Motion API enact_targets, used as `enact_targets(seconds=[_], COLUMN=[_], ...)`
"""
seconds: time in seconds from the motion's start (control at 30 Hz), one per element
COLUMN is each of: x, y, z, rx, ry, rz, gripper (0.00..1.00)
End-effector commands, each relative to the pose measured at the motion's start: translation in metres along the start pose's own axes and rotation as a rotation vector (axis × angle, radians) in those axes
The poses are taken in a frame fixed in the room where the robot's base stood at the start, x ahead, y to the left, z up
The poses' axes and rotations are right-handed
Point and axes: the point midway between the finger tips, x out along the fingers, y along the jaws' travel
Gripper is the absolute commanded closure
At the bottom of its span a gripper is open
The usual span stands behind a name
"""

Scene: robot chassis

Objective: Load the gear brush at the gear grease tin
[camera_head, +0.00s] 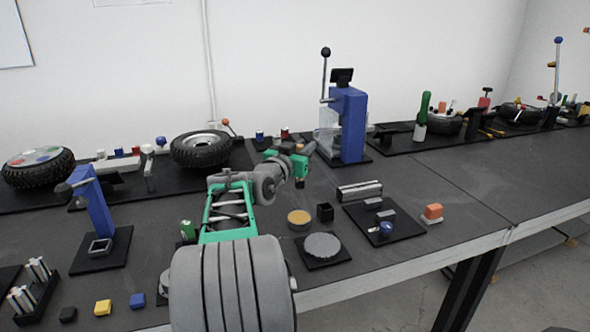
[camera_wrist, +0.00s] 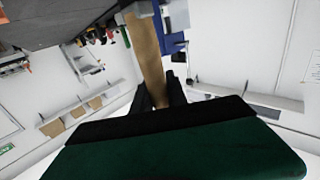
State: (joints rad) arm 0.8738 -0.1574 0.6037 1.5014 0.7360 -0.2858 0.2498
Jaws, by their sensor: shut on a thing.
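My gripper (camera_head: 299,165) is above the middle of the bench, beyond the grease tin in the head view. In the wrist view its dark fingers (camera_wrist: 161,94) are shut on a long tan bar, which I take for the gear brush (camera_wrist: 147,55). The brush's bristles cannot be made out. A low round tin with a yellowish top, apparently the gear grease tin (camera_head: 299,217), stands on the bench nearer than my gripper and apart from it.
A small black open box (camera_head: 325,212) stands right of the tin. A grey disc (camera_head: 322,245) lies on a black plate in front. A blue press (camera_head: 347,125) stands behind my gripper. A metal block (camera_head: 360,189) and a black mat (camera_head: 384,222) with small parts are to the right.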

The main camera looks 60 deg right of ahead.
Motion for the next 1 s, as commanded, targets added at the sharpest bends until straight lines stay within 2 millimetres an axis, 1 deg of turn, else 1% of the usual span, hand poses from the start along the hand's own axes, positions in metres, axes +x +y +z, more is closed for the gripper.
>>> enact_targets(seconds=[0.03, 0.17, 0.4, 0.47, 0.8, 0.9, 1.0], x=[0.000, 0.001, 0.000, 0.000, -0.001, -0.001, -0.001], y=[0.001, 0.001, 0.000, 0.000, -0.002, -0.002, -0.001], z=[0.015, 0.031, 0.038, 0.044, 0.085, 0.091, 0.092], rx=[0.000, 0.000, 0.000, -0.001, -0.001, 0.000, 0.000], ry=[0.000, 0.000, 0.000, -0.001, -0.001, 0.000, 0.000], rz=[0.001, 0.002, 0.000, 0.000, -0.003, -0.003, -0.003], gripper=[1.00, 1.00, 1.00, 1.00, 1.00, 1.00, 1.00])
